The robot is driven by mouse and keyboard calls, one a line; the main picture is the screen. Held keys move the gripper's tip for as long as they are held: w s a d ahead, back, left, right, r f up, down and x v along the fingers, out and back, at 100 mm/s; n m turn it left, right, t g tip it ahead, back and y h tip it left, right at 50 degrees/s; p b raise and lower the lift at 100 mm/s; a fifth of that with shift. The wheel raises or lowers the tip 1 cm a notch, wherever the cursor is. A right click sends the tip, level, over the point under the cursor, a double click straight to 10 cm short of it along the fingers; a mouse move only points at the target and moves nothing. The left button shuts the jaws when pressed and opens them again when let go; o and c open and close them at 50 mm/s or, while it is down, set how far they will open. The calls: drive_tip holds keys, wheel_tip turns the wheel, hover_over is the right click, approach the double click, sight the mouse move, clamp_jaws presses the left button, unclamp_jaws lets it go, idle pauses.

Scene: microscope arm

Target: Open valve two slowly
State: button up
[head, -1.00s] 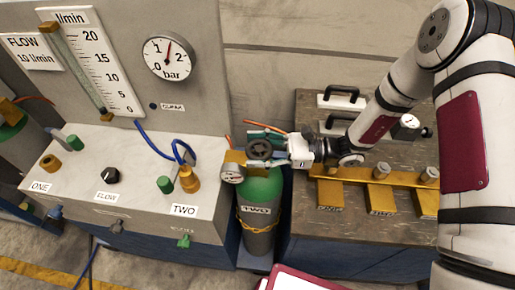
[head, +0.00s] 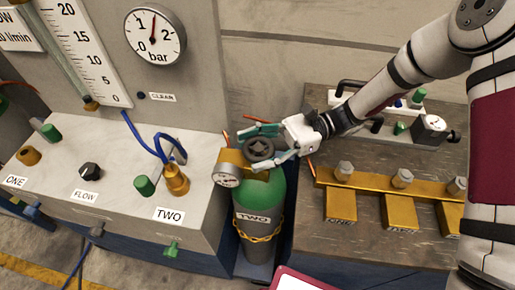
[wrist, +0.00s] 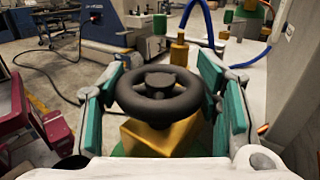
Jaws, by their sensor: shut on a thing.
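Valve two is a black handwheel (head: 260,149) on a brass block, on top of the green-shouldered cylinder labelled TWO (head: 262,194). In the wrist view the handwheel (wrist: 158,92) sits centred between the green finger pads, with the brass valve body (wrist: 160,137) below it. My gripper (head: 265,146) reaches in from the right, with one finger on each side of the wheel, and is shut on it. A round pressure gauge (head: 227,175) is fixed at the left of the valve; its reading is too small to tell.
A grey panel bench with a brass fitting (head: 176,180), green knobs and a FLOW knob (head: 90,171) stands close on the left. A bar gauge (head: 155,36) is above. The right bench (head: 320,225) carries brass blocks and black-handled items.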

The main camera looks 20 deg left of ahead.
idle(0.3)
drive_tip(key=o, duration=1.2)
drive_tip(key=v, duration=0.7)
drive_tip(key=shift+w+d, duration=0.2)
